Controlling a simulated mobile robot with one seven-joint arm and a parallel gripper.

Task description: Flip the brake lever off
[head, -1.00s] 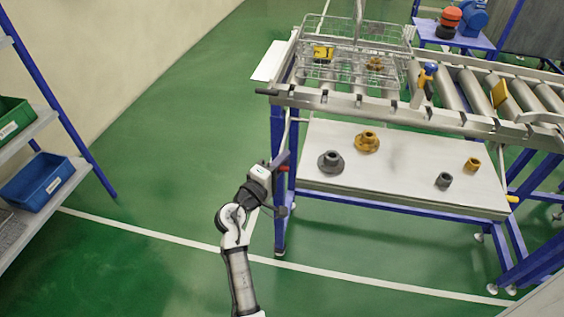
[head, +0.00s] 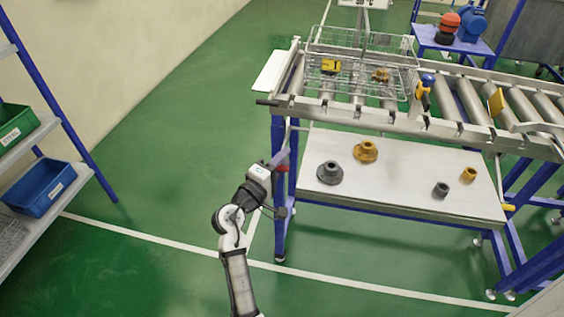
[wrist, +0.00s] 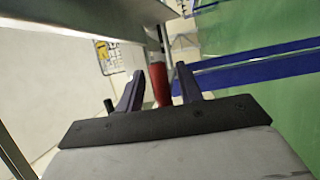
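A lever with a red grip (wrist: 160,84) stands between the two dark purple fingers of my gripper (wrist: 158,72) in the wrist view. The fingers are apart, and a gap shows on both sides of the grip. In the head view, my gripper (head: 284,160) is at the left front leg of the roller conveyor (head: 278,200). A small red part of the lever (head: 283,169) shows there. The rest is hidden or too small to tell. I cannot tell from the lever's angle whether the brake is on or off.
A white lower shelf (head: 400,165) holds several grey and yellow parts. A wire basket (head: 345,62) stands on the rollers. A black-ended handle (head: 266,102) sticks out above my gripper. A rack with a blue bin (head: 38,187) stands at the left. The floor between is clear.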

